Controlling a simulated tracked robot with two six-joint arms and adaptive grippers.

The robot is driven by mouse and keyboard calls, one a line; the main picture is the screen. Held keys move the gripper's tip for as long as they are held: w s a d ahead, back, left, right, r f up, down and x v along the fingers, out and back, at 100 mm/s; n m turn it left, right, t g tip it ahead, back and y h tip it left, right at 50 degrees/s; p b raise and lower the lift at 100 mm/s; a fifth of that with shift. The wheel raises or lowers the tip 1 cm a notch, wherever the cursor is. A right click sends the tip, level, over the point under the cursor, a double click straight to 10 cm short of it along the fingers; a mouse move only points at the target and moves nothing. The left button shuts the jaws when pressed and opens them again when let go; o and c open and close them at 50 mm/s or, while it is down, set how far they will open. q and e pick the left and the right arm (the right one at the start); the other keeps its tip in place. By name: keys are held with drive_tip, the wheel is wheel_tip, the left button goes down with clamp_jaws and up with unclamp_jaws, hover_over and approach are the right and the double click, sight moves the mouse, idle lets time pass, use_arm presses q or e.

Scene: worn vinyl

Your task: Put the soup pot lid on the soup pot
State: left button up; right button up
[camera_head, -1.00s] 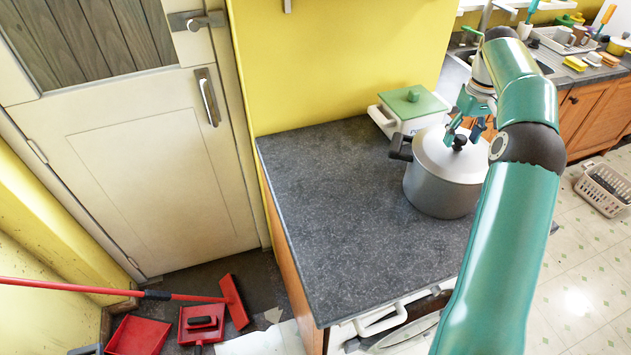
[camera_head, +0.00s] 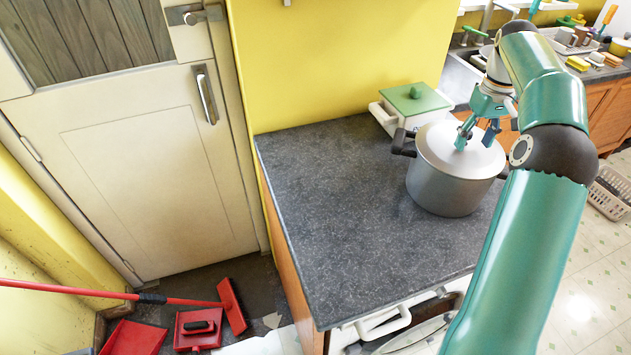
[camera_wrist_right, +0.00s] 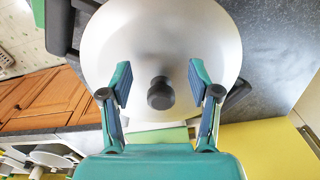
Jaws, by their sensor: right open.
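The grey soup pot (camera_head: 440,187) stands upright on the dark speckled counter, with black side handles. The soup pot lid (camera_head: 437,143), silvery and domed, sits on top of the pot and looks level. In the right wrist view the lid (camera_wrist_right: 160,35) fills the upper middle, with its black knob (camera_wrist_right: 160,93) between the fingers. My right gripper (camera_head: 477,140) is over the lid, its fingers open on either side of the knob with a gap on both sides. In the head view the fingers hide the knob. My left gripper is out of view.
A white pot with a green lid (camera_head: 416,98) stands behind the soup pot near the yellow wall. The counter (camera_head: 330,200) is clear to the left and front. A sink and dish rack lie at the far right.

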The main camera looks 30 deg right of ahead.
drive_tip(key=shift+s+a+b, duration=0.3)
drive_tip(key=shift+s+b, duration=0.35)
drive_tip(key=shift+s, duration=0.05)
drive_tip(key=shift+s+a+b, duration=0.3)
drive_tip(key=shift+s+b, duration=0.4)
drive_tip(key=shift+s+a+b, duration=0.3)
drive_tip(key=shift+s+b, duration=0.35)
drive_tip(key=shift+s, duration=0.05)
wheel_tip(320, 180, up, 7)
drive_tip(key=shift+r, duration=0.15)
